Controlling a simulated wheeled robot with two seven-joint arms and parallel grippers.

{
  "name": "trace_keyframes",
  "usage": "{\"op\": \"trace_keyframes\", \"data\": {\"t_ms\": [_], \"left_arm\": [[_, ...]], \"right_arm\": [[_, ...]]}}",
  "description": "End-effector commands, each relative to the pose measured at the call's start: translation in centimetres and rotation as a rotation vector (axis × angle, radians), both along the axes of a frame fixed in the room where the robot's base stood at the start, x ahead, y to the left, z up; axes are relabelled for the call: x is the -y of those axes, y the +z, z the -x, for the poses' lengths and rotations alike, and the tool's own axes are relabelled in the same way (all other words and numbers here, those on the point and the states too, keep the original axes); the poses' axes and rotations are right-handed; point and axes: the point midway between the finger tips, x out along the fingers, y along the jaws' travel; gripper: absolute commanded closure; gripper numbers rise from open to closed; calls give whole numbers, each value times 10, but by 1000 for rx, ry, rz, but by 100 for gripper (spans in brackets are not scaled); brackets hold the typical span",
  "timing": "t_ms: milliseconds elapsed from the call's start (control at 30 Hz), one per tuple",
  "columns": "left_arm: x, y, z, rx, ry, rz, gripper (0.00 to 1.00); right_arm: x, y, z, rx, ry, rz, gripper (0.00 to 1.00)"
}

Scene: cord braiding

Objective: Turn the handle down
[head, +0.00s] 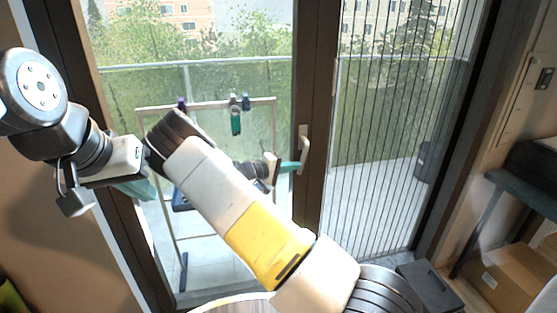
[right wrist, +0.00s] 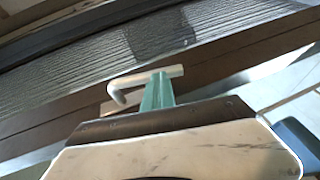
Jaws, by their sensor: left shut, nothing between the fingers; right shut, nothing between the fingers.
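The pale window handle (head: 303,150) sits on the dark frame between the two glass panes, its long axis close to upright in the head view. My right gripper (head: 291,166) is shut and empty, its teal fingertips at the handle's lower part from the left. In the right wrist view, the shut teal fingers (right wrist: 158,88) overlap the handle's bar (right wrist: 135,79); I cannot tell whether they touch it. My left gripper (head: 138,189) is shut and empty at the left, well away from the handle and partly hidden.
A drying rack (head: 210,106) with clips stands beyond the left pane. A cardboard box (head: 503,275) and a dark table (head: 520,190) stand at the right. My right arm crosses in front of the left pane.

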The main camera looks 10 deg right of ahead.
Motion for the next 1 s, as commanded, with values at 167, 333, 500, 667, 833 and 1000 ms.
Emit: {"op": "trace_keyframes", "data": {"t_ms": [167,333,500,667,833,1000], "left_arm": [[0,0,0,-1,0,0,100],[0,0,0,-1,0,0,100],[0,0,0,-1,0,0,100],[0,0,0,-1,0,0,100],[0,0,0,-1,0,0,100],[0,0,0,-1,0,0,100]], "right_arm": [[10,-5,0,0,-2,-2,100],[15,-8,-1,0,-2,-4,100],[18,-9,-1,0,-2,-4,100],[19,-9,0,-1,-3,-5,100],[20,-9,0,-1,-4,-5,100],[20,-9,0,-1,-5,-5,100]]}}
